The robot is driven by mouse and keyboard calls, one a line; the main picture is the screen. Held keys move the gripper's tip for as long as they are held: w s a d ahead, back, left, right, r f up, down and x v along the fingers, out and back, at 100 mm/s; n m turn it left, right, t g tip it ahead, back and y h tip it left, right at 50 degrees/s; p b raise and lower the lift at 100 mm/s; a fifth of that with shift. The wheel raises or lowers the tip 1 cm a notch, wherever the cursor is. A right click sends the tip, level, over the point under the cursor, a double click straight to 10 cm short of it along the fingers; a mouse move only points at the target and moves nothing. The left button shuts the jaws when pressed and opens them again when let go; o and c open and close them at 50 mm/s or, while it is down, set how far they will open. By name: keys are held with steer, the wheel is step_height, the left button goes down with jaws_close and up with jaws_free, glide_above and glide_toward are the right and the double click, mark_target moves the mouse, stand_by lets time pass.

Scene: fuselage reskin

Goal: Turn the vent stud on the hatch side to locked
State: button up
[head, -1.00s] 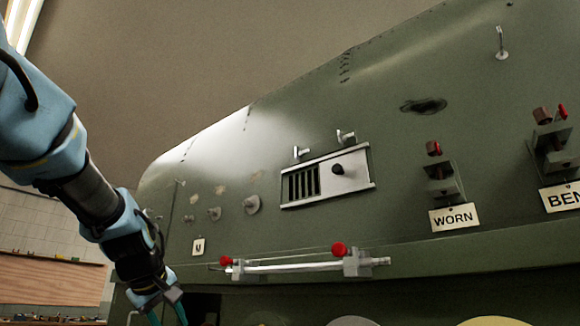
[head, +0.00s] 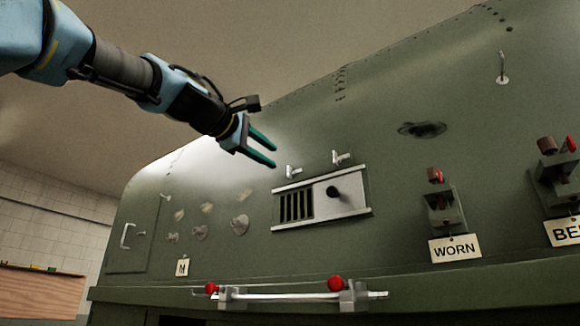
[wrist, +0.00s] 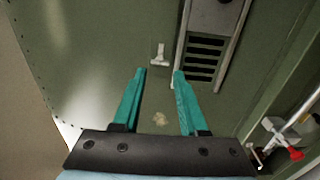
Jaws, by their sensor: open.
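The vent (head: 322,206) is a pale framed panel with dark slots at its left and a black knob at its right, on the green fuselage wall. Two small pale studs with crossbar heads stand above its upper edge. The hatch-side stud (head: 293,172) is the left one, near the slots; the other stud (head: 341,158) is to its right. My gripper (head: 274,156) is open and empty, just left of and above the hatch-side stud. In the wrist view the stud (wrist: 159,55) appears just beyond the gap between the teal fingers (wrist: 159,72), apart from them.
The hatch (head: 133,236) with a pale handle is at the far left. A horizontal rod with red knobs (head: 290,295) runs below the vent. A bracket tagged WORN (head: 455,248) and another tagged bracket (head: 557,180) stand right. The wall around the studs is mostly clear.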

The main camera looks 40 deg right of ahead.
mark_target(295, 172)
steer(key=p+x, duration=0.3)
steer(key=x, duration=0.6)
steer(key=shift+d, duration=0.2)
steer(key=shift+f, duration=0.1)
jaws_close()
